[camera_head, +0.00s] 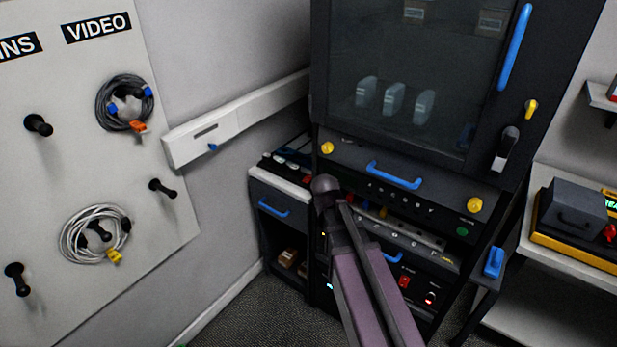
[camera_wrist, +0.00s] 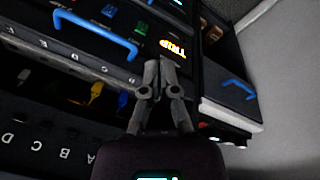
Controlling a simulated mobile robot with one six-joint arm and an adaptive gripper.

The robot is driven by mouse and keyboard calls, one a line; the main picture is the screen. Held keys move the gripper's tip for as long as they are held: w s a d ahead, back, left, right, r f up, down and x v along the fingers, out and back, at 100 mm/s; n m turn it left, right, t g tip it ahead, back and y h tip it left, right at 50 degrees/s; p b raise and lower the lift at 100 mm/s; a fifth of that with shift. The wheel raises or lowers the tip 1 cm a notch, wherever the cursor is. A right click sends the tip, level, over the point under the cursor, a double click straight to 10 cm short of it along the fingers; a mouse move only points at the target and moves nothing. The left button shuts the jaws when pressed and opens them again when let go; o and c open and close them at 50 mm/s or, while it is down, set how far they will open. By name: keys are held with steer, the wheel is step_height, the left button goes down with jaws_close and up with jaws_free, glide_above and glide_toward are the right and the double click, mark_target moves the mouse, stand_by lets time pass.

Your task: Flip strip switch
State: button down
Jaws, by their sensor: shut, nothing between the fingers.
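My gripper (camera_wrist: 160,72) shows in the wrist view, its two fingers shut with nothing between them. It is in front of the dark equipment rack, close to an orange lit TRIP label (camera_wrist: 172,48). In the head view my arm reaches up to the rack's left side, and the fingers cannot be made out. A pale strip (camera_head: 400,232) with several sockets or holes crosses the rack. Below it is a red switch (camera_head: 404,281) on a dark panel. I cannot tell which part is the strip switch or its position; my arm hides part of the rack.
A glass-doored cabinet (camera_head: 410,80) with blue handles forms the rack's upper part. A low cabinet (camera_head: 282,190) stands at its left, and a shelf with a yellow-and-grey device (camera_head: 573,213) at its right. A cable board (camera_head: 80,200) is on the left wall. Floor (camera_head: 245,320) is clear at front left.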

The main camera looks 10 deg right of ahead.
steer(key=w+a+r+m+t+h+b, duration=0.1)
steer(key=w+a+m+t+h, duration=0.1)
steer(key=w, duration=1.3)
steer(key=w+a+r+m+t+h+b, duration=0.2)
steer(key=w+a+m+t+h, duration=0.1)
steer(key=w, duration=1.2)
steer(key=shift+w+a+r+m+t, duration=0.2)
steer(key=shift+w+a+m+t, duration=0.2)
steer(key=shift+a+m+t, duration=0.55)
steer(key=shift+w+a+f+g, duration=0.1)
steer(key=shift+a+f+g, duration=0.1)
steer(key=shift+g, duration=0.15)
steer(key=b, duration=0.7)
glide_above(308, 179)
step_height(308, 179, down, 6)
steer(key=shift+f, duration=0.1)
steer(key=shift+d+f+b, duration=0.15)
steer(key=shift+f+b, duration=1.45)
steer(key=shift+f, duration=0.2)
